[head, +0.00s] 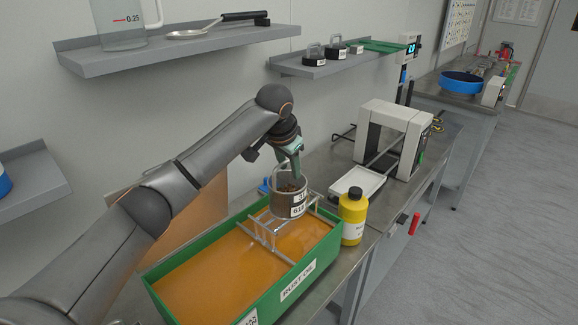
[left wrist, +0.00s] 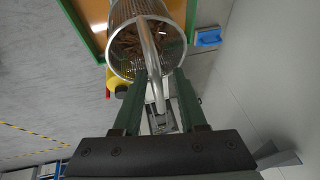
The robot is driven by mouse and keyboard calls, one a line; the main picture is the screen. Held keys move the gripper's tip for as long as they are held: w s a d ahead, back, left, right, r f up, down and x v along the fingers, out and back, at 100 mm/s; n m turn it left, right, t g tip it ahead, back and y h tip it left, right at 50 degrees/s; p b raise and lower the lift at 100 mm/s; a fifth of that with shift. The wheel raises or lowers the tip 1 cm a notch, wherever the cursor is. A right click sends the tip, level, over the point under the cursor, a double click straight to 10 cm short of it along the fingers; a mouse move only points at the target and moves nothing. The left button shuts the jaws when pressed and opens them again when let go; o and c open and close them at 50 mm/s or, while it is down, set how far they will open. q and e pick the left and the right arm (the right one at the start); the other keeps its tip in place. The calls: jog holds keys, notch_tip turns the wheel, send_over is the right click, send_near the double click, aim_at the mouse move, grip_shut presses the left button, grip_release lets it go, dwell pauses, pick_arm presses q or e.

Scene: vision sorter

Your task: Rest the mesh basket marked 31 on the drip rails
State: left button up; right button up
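The mesh basket (head: 288,205) is a grey cylinder with an arched handle, holding brown pieces. Its white labels are too small to read surely. It stands upright at the far end of the green tank (head: 190,302), at the drip rails (head: 268,236); I cannot tell whether its base touches them. In the left wrist view the basket (left wrist: 117,50) shows from above. My left gripper (head: 292,167) is at the basket's top, pointing down. In the left wrist view its fingers (left wrist: 157,92) stand apart on either side of the handle, with gaps showing. My right gripper is not in view.
The tank holds orange liquid. A yellow bottle (head: 353,217) stands close at its right. Behind are a white tray (head: 358,183) and a white frame-shaped device (head: 398,112). Wall shelves (head: 180,50) hang above my left arm. A blue item (left wrist: 208,38) lies beside the tank.

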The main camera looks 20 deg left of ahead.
pick_arm(q)
jog(key=shift+o, duration=0.2)
jog(key=shift+f, duration=0.15)
jog(key=a+b+v, duration=0.1)
jog(key=v, duration=1.1)
jog(key=shift+d+r, duration=0.4)
jog(key=shift+d, duration=0.1)
jog(key=shift+s, duration=0.1)
